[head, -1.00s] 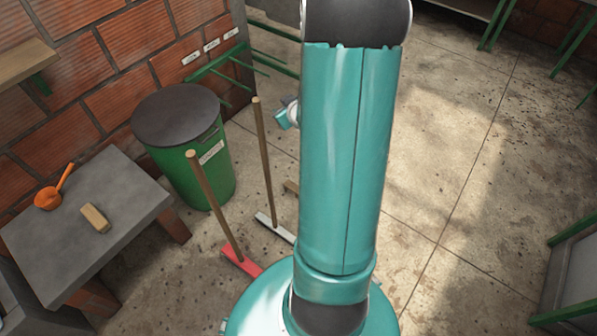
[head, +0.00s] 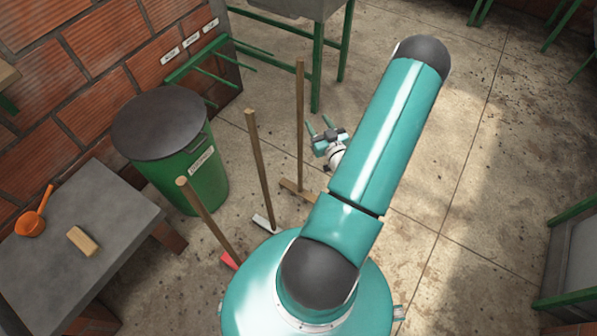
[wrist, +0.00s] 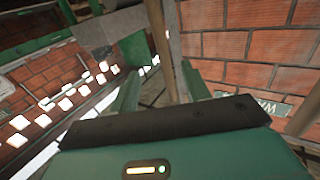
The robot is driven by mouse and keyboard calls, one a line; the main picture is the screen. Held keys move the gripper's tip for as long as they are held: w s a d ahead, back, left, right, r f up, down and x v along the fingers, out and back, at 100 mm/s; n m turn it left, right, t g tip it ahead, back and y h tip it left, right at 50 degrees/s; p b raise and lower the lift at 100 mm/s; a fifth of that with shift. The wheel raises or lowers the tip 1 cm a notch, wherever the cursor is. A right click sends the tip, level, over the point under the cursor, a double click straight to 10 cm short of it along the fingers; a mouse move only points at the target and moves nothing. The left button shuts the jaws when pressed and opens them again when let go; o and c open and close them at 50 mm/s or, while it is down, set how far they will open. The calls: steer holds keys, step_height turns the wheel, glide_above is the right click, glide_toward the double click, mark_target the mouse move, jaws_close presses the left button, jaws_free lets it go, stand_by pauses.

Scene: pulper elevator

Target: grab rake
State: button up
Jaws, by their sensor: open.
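Three long wooden-handled tools stand upright or leaning left of my arm in the head view. The one nearest my gripper has a wooden crosspiece at its foot and looks like the rake (head: 300,120). The others are a white-headed tool (head: 261,170) and a red-headed tool (head: 207,220). My gripper (head: 319,124) is open and empty, just right of the rake's handle. In the wrist view, a wooden handle (wrist: 159,40) shows in the gap between my green fingers (wrist: 160,78), beyond them; I cannot tell its exact distance.
A green bin (head: 203,175) with a dark lid stands behind the tools by the brick wall. A low grey table (head: 110,215) at left holds an orange scoop (head: 32,220) and a brush (head: 83,241). Green wall pegs (head: 205,62) hang under labels.

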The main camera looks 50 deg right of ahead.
mark_target(302, 99)
steer(key=x, duration=0.9)
steer(key=shift+w+a+f, duration=0.1)
steer(key=x, duration=0.5)
jaws_close()
stand_by(1.0)
